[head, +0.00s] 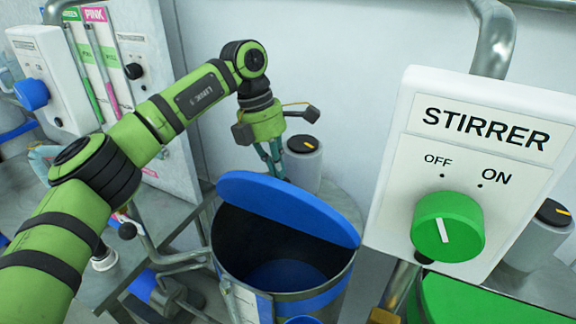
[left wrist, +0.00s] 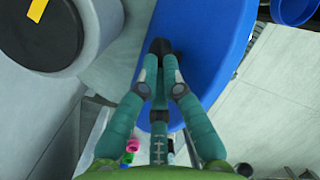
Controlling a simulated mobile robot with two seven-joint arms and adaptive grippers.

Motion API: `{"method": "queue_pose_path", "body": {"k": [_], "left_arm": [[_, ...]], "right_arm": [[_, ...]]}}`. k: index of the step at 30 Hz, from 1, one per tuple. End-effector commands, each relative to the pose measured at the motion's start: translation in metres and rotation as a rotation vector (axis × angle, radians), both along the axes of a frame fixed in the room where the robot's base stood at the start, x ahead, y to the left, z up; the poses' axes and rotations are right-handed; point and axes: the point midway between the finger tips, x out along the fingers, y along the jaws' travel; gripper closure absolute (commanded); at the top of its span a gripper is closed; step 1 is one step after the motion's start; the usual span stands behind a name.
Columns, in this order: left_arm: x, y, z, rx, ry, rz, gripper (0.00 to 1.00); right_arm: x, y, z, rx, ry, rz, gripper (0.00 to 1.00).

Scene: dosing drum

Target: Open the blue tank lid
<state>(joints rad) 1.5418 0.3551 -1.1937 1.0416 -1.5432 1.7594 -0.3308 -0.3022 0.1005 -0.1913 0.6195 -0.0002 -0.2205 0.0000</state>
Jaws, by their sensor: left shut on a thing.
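The blue tank lid (head: 285,205) stands raised and tilted at the back of the open tank (head: 285,300), whose dark inside shows below it. My left gripper (head: 276,172) reaches down behind the lid's upper edge. In the left wrist view the blue lid (left wrist: 207,60) fills the upper middle, and my left gripper (left wrist: 160,60) has its teal fingers closed together on a small dark piece at the lid, which looks like its handle. The fingertips are partly hidden in the head view. My right gripper is not in view.
A stirrer panel (head: 470,165) with a green knob (head: 447,226) stands close on the right, above a green lid (head: 490,300). A grey canister with a black top (head: 303,165) stands behind the blue lid. A metal bench (head: 165,215) is left of the tank.

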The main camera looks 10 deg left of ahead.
Motion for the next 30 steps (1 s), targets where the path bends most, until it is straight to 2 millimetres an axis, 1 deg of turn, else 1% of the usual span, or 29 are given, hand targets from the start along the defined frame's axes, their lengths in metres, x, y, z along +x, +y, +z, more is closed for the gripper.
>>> {"method": "queue_pose_path", "body": {"k": [1,3,5,9,12,16,24,25,26,27,28,30], "left_arm": [[-0.008,-0.013,-0.019,0.003,0.06,-0.025,1.0],[-0.007,-0.014,-0.02,0.008,0.081,-0.028,1.0],[-0.007,-0.015,-0.021,0.013,0.095,-0.029,1.0],[-0.006,-0.014,-0.023,0.022,0.116,-0.029,1.0],[-0.006,-0.014,-0.024,0.025,0.123,-0.029,1.0],[-0.006,-0.014,-0.025,0.027,0.127,-0.027,1.0],[-0.006,-0.014,-0.026,0.028,0.127,-0.025,1.0],[-0.006,-0.014,-0.026,0.028,0.127,-0.025,0.81],[-0.006,-0.014,-0.026,0.028,0.127,-0.025,0.69],[-0.006,-0.014,-0.026,0.028,0.128,-0.025,0.55],[-0.006,-0.014,-0.026,0.028,0.128,-0.026,0.44],[-0.006,-0.014,-0.025,0.027,0.126,-0.026,0.44]], "right_arm": [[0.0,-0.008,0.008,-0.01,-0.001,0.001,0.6],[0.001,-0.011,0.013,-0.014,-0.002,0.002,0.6],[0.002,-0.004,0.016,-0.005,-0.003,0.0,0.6],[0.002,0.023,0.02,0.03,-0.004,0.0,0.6],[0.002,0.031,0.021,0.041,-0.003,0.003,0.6],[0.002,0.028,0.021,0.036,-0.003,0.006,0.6],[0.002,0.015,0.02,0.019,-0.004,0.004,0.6],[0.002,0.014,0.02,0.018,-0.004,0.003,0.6],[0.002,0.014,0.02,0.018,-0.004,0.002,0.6],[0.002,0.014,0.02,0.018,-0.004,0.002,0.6],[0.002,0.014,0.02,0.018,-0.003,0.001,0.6],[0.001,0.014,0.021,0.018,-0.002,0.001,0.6]]}}
